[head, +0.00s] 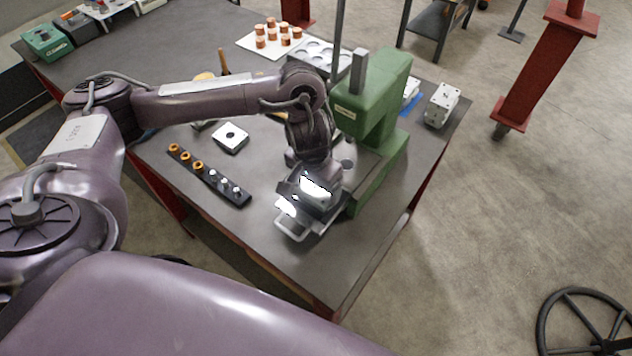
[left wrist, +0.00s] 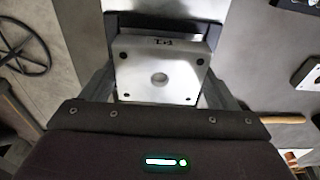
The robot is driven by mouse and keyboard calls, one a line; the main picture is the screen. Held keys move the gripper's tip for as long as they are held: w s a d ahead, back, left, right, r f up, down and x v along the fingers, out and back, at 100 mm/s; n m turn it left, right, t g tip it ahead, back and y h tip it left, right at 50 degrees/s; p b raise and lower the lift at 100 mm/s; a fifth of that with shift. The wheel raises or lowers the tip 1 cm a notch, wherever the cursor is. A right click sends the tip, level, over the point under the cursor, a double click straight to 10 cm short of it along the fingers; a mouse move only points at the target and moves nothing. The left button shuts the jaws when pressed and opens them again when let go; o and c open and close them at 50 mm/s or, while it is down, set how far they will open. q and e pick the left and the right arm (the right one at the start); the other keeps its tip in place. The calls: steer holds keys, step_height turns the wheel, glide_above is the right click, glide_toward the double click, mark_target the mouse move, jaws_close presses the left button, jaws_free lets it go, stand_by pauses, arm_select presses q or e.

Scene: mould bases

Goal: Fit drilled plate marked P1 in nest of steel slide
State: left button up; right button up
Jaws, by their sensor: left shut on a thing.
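The drilled plate (left wrist: 155,85) is a pale square block with a central bore and small corner holes. Its dark mark sits on the edge farthest from the wrist and appears upside down, so I cannot read it surely. My left gripper (head: 300,208) is shut on it, one finger on each side, low before the green press. In the left wrist view, a dark frame (left wrist: 155,20), apparently the nest, borders the plate's far edge, with bright steel (left wrist: 165,4) beyond. I cannot tell whether the plate is inside or above it. My right gripper is out of view.
A green press (head: 384,100) stands behind the gripper. Another drilled block (head: 230,138) and a black strip (head: 208,176) with several knobs lie to the left. A white tray (head: 250,42) with copper cylinders is at the back. A white block (head: 441,105) stands right of the press.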

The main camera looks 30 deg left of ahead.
arm_select(q)
steer(key=shift+f, duration=0.3)
steer(key=shift+f, duration=0.45)
stand_by(0.3)
steer(key=shift+r, duration=0.15)
steer(key=shift+r+p, duration=0.45)
steer(key=shift+p, duration=0.2)
steer(key=shift+p, duration=0.4)
stand_by(0.6)
stand_by(0.6)
steer(key=shift+f, duration=0.6)
stand_by(0.5)
steer(key=shift+r, duration=0.15)
